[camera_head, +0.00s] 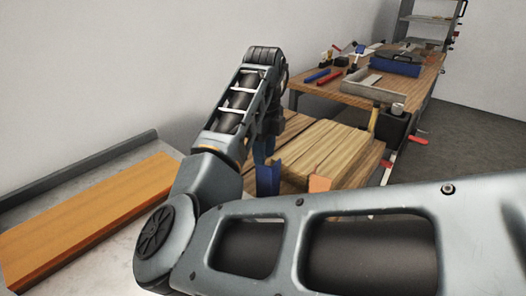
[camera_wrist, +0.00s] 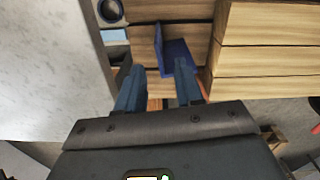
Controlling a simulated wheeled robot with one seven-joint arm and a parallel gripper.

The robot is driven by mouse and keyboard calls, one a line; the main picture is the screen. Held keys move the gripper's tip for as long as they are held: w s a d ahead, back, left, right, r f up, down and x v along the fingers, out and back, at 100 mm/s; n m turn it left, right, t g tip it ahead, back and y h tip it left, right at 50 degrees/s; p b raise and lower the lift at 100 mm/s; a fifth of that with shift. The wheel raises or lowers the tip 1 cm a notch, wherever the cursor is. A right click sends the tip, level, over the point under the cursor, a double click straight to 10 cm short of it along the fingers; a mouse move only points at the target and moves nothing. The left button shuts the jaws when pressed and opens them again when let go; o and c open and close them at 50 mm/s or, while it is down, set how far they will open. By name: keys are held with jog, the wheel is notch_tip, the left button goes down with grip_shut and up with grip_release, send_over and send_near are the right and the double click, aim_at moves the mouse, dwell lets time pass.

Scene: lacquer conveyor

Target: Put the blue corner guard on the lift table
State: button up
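The blue corner guard (camera_head: 268,178) stands at the near left edge of a stack of wooden boards in the head view. In the wrist view the L-shaped blue corner guard (camera_wrist: 178,54) lies just beyond my fingertips, against the boards. My gripper (camera_wrist: 158,70) is open, with a clear gap between its dark blue fingers. The right fingertip overlaps the guard in the picture; I cannot tell whether they touch. I cannot tell for sure which surface is the lift table.
The board stack (camera_head: 335,148) rises beside the guard. An orange piece (camera_head: 319,183) sits at its near edge. A long orange-brown board (camera_head: 90,220) lies on a grey surface at left. A workbench (camera_head: 340,96) with tools and a tray stands behind. Open floor (camera_head: 470,150) shows at right.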

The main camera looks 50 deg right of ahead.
aim_at(264, 175)
jog(key=shift+f, duration=3.9)
jog(key=shift+c, duration=0.2)
grip_shut()
